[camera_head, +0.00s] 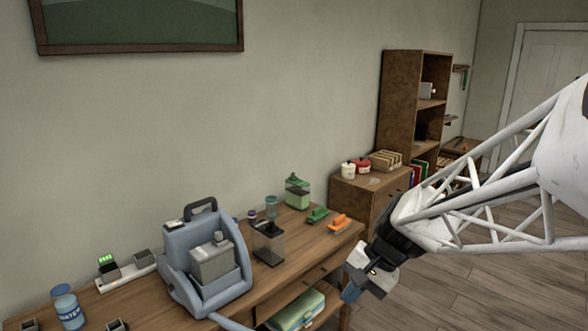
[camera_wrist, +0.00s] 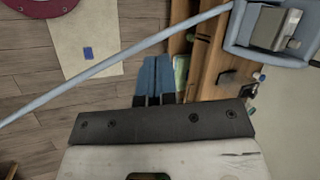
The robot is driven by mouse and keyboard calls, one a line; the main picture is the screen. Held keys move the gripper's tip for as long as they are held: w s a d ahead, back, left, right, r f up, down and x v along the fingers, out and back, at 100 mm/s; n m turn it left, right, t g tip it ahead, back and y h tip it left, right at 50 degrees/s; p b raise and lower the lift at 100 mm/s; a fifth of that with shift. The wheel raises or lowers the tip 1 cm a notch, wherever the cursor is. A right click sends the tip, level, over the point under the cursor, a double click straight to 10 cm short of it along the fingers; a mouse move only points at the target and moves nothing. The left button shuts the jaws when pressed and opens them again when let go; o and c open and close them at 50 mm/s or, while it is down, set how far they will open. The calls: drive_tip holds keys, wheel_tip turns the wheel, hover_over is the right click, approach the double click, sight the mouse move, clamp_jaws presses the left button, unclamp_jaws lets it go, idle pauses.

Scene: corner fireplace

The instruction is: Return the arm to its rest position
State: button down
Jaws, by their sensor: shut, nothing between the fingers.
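My arm reaches in from the right in the head view, a white lattice link ending in a dark wrist. My gripper (camera_head: 349,294) points down in front of the wooden table's right front corner, apart from the table. In the wrist view the gripper's two blue fingers (camera_wrist: 154,76) lie side by side, closed, with nothing between them. The floor and the table edge show beyond them.
The wooden table (camera_head: 318,244) holds a blue-grey machine (camera_head: 178,272), a dark clear container (camera_head: 268,247), a green-lidded jar (camera_head: 297,193) and a blue bottle (camera_head: 67,307). A bookcase (camera_head: 398,98) stands behind. A blue-grey hose (camera_wrist: 118,60) crosses the wrist view. Floor at right is open.

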drive_tip(key=s+d+r+n+t+h, duration=0.1)
drive_tip(key=s+d+r+n+h, duration=0.1)
drive_tip(key=s, duration=0.6)
drive_tip(key=s+d+r+n+t+h, duration=0.2)
drive_tip(key=s+d+n+h, duration=0.1)
drive_tip(key=s, duration=0.5)
drive_tip(key=shift+d+h, duration=0.7)
drive_tip(key=shift+d, duration=0.35)
